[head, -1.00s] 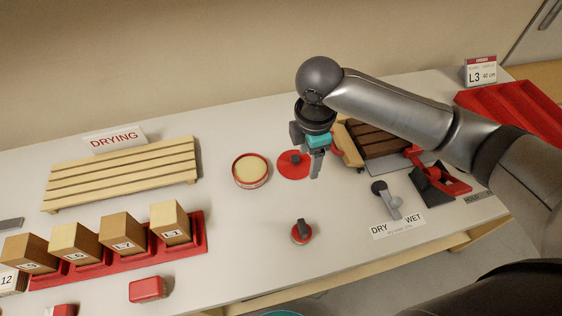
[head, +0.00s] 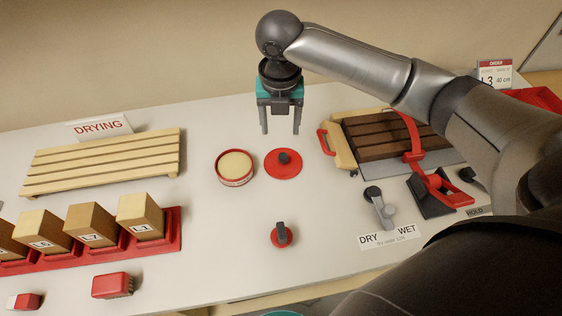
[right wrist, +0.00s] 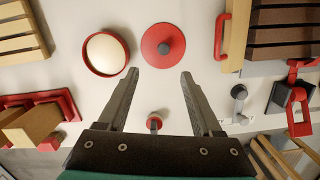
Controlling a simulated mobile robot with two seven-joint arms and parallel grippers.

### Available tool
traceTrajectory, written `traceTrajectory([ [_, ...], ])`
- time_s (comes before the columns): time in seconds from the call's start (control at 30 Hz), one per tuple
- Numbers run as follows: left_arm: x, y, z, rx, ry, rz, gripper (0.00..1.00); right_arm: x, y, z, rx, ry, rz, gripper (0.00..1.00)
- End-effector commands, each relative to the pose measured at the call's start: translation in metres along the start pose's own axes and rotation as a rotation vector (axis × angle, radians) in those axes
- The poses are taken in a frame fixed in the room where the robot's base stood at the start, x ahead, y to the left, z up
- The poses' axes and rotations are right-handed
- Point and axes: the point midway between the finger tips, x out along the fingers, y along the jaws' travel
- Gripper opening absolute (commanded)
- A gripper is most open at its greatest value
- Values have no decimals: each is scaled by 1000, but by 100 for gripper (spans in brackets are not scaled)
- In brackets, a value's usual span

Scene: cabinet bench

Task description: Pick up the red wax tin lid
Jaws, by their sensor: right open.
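The red wax tin lid (head: 284,169) is a flat red disc with a dark knob at its centre, lying on the white bench. It also shows in the right wrist view (right wrist: 158,52), beyond the fingertips and between their lines. The round wax tin (head: 235,168), red with pale wax inside, stands open just left of the lid. My right gripper (head: 280,130) is open and empty, with its two fingers pointing down above and behind the lid in the head view. My left gripper is not in view.
A slatted drying rack (head: 105,163) lies at the left. A red holder (head: 165,243) with labelled wooden blocks stands in front of it. A small dark-handled red tool (head: 281,236) is in front of the lid. A wooden-slatted fixture (head: 395,138) with red handles is at the right.

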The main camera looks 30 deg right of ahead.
Motion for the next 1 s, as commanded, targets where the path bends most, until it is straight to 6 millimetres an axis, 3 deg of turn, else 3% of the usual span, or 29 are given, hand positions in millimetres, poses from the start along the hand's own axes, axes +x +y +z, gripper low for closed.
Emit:
traceTrajectory([
  [0.1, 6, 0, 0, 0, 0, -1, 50, 30, -1, -2, 1, 5, -3, 67],
  [0.3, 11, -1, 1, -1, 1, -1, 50, 66, 0, -1, 2, 3, -1, 67],
  [0.57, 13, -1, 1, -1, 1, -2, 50, 85, -2, 0, 2, 2, -1, 67],
  [0.83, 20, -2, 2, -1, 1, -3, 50, 124, -7, 2, 2, 2, -1, 67],
  [1.0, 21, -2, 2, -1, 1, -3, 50, 131, -7, 2, 0, 0, 0, 67],
])
